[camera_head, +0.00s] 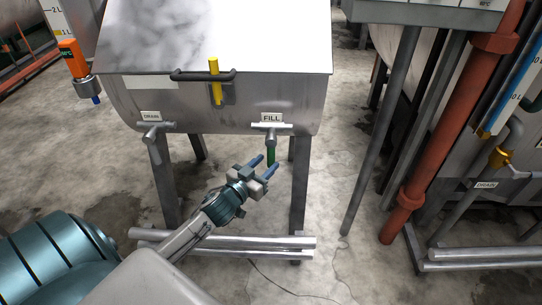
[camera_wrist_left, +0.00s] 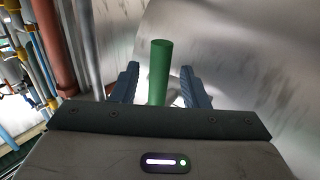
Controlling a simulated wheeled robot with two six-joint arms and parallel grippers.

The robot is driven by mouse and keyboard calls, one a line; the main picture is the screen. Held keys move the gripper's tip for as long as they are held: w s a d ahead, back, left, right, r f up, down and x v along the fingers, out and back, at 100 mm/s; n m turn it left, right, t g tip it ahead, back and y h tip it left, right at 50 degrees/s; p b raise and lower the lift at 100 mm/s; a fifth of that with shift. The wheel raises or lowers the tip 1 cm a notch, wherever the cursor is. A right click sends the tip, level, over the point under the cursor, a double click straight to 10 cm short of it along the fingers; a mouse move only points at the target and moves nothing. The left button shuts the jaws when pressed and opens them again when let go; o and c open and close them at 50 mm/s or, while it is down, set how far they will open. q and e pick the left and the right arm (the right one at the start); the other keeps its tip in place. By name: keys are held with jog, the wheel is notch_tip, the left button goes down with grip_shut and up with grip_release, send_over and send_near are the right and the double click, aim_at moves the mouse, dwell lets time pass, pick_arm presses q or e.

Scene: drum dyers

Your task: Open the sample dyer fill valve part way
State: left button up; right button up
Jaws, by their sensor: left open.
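The sample dyer (camera_head: 230,105) is a grey metal tank on legs. Its fill valve (camera_head: 271,126) sits low on the right of the front, under a FILL label. A green handle (camera_head: 271,157) hangs from this valve, pointing down. My left gripper (camera_head: 264,166) is open just below and in front of the valve, by the handle's lower end. In the left wrist view, the green handle (camera_wrist_left: 160,62) stands between the two blue fingers, with a gap on each side. Part of the handle is hidden behind the gripper body there. My right gripper is not in view.
A drain valve (camera_head: 153,131) is on the left of the dyer's front. A yellow lever (camera_head: 214,84) and a dark bar handle (camera_head: 184,75) are above. Dyer legs (camera_head: 299,185) and low metal pipes (camera_head: 290,243) are near my arm. A red pipe (camera_head: 432,130) stands right.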

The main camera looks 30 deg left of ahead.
aim_at(269, 161)
pick_arm(q)
jog(key=shift+w+d, duration=0.1)
jog(key=shift+w, duration=1.55)
jog(key=shift+c, duration=0.4)
grip_shut()
